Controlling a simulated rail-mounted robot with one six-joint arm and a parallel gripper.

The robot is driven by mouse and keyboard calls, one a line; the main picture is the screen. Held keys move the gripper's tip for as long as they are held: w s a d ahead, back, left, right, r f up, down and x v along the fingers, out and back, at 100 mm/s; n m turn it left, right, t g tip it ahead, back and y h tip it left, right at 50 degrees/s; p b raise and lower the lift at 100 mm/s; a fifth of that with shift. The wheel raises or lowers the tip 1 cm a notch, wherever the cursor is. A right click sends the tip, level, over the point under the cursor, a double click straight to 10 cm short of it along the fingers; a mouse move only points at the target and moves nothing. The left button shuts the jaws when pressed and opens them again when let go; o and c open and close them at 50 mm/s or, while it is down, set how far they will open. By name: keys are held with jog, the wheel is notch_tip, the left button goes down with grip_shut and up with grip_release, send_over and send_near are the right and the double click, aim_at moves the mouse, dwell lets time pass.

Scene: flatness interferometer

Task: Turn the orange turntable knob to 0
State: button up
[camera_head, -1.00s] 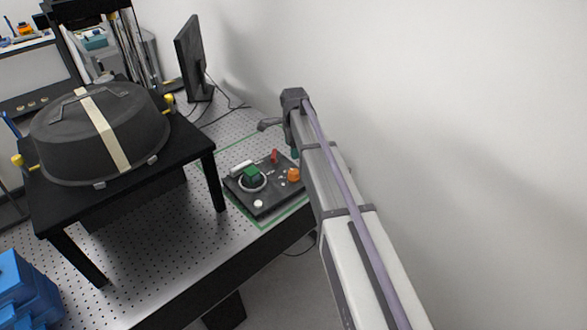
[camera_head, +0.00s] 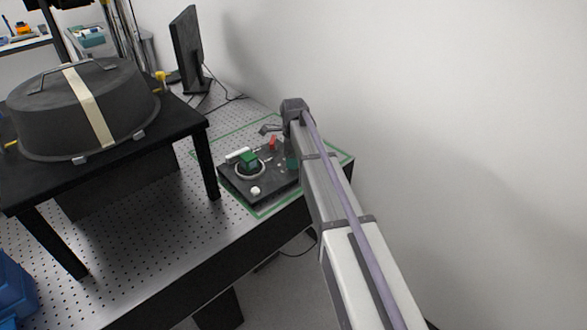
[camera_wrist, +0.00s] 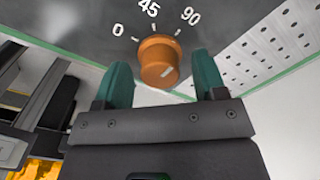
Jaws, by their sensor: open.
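The orange turntable knob (camera_wrist: 158,62) sits on a dark panel in the wrist view, below the printed marks 0, 45 and 90. A short pale line on its face lies toward the lower right, away from the 0. My gripper (camera_wrist: 162,66) is open. Its two teal fingers stand to the left and right of the knob, with gaps showing on both sides.
The box also carries a green knob (camera_head: 249,159), a red switch (camera_head: 272,143) and a white button (camera_head: 255,190). A black stand (camera_head: 165,130) with a dark domed cover (camera_head: 125,105) is at left. A monitor (camera_head: 187,48) stands behind. A white wall is at right.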

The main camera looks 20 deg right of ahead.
jog(key=shift+c, duration=0.2)
jog(key=c, duration=0.9)
jog(key=shift+n, duration=0.4)
jog(key=n, duration=0.3)
jog(key=shift+n, duration=0.4)
jog(key=n, duration=1.3)
jog(key=shift+n, duration=0.3)
